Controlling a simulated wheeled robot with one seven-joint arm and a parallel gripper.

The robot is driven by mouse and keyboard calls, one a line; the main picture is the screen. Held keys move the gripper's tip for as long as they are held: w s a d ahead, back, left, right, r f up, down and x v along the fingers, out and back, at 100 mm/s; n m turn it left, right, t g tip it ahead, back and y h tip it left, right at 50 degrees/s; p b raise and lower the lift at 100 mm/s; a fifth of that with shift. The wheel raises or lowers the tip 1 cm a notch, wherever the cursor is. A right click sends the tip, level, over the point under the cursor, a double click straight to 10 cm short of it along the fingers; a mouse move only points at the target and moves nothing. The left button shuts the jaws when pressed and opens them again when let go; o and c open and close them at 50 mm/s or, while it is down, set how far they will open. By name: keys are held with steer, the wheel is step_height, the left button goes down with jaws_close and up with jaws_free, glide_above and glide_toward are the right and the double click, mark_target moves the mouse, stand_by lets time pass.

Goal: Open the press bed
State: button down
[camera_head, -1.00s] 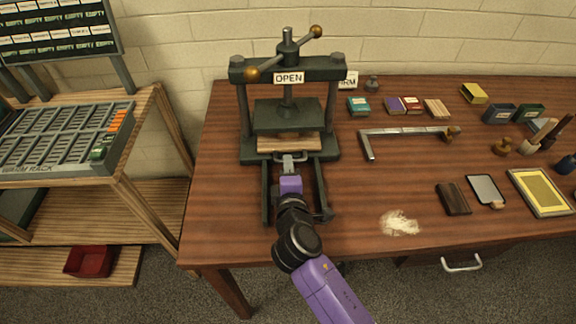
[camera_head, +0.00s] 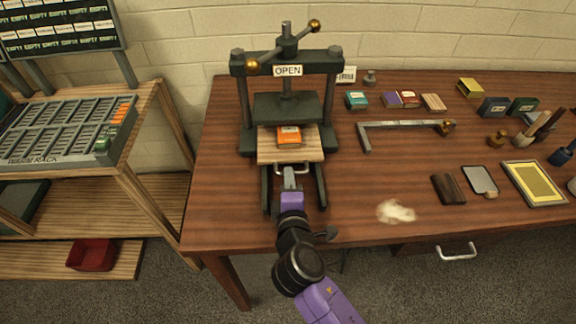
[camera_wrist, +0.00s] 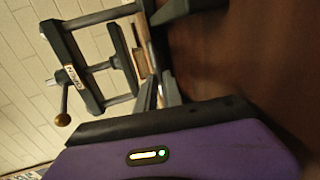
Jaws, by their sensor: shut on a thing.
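The press (camera_head: 246,105) stands at the left end of the table, with a sign reading OPEN (camera_head: 288,70) on its top beam. Its wooden bed (camera_head: 266,156) is slid partly out toward me along two dark rails. An orange block with a pale label (camera_head: 289,136) lies on the bed. My gripper (camera_head: 291,172) is shut on the metal handle (camera_head: 312,168) at the bed's front edge. In the wrist view the press frame (camera_wrist: 82,62) appears turned sideways and blurred, with the bed edge (camera_wrist: 146,42) partly visible; the fingertips are hard to make out.
A metal bracket (camera_head: 405,124) lies right of the press. Several small boxes, a dark block (camera_head: 449,188) and a yellow framed tray (camera_head: 534,184) lie farther right. The warm rack (camera_head: 75,130) stands on a shelf at left.

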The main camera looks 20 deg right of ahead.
steer(key=v, duration=0.2)
steer(key=f+v, duration=0.1)
steer(key=v, duration=0.4)
steer(key=shift+s+a+f, duration=0.15)
steer(key=shift+s+f, duration=0.15)
steer(key=shift+s, duration=0.1)
steer(key=c, duration=1.5)
jaws_free()
steer(key=b+v, duration=0.1)
steer(key=v, duration=0.6)
steer(key=shift+s+a+r+b, duration=0.1)
steer(key=shift+s+b, duration=0.25)
steer(key=shift+b, duration=0.05)
